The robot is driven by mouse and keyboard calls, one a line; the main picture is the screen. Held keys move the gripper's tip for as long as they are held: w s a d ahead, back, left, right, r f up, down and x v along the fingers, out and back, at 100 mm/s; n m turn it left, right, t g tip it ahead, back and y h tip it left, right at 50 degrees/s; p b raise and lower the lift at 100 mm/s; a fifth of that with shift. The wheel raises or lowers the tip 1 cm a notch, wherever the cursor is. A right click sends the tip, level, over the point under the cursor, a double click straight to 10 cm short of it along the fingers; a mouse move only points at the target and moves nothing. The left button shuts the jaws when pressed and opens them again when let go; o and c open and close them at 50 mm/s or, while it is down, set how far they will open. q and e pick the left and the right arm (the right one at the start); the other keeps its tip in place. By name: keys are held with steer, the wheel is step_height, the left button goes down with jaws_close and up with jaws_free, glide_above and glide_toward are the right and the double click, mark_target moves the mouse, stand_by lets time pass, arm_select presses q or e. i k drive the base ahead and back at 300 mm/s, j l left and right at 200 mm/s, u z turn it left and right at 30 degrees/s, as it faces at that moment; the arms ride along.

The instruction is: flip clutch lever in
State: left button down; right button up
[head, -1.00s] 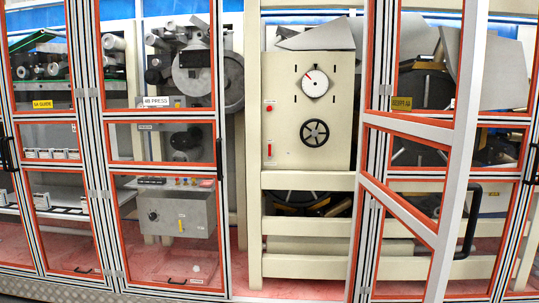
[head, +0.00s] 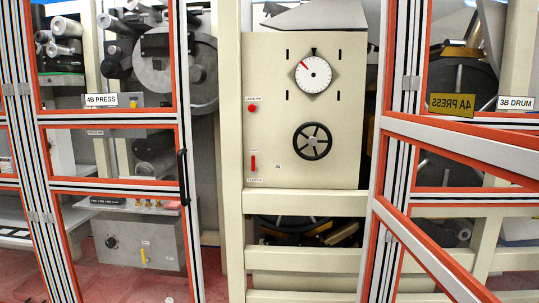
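A small red lever (head: 253,162) stands upright at the lower left of the cream panel (head: 270,130), with a small label below it that looks like the clutch label. A red round knob (head: 252,108) sits above it on the same panel. To the right are a black spoked handwheel (head: 312,141) and a white round dial (head: 313,74) with a red pointer. Neither of my grippers shows in the head view.
Left of the panel is an orange-edged glazed door (head: 180,180) with a black handle, marked 4B PRESS. On the right, an orange-edged door (head: 460,150) stands swung open towards me. The panel's front between them is uncovered.

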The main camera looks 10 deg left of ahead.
mark_target(254, 171)
steer(key=i+z, duration=0.1)
steer(key=i, duration=0.45)
steer(key=i+j, duration=0.15)
steer(key=i, duration=0.4)
steer(key=i+z, duration=0.15)
steer(key=i, duration=0.4)
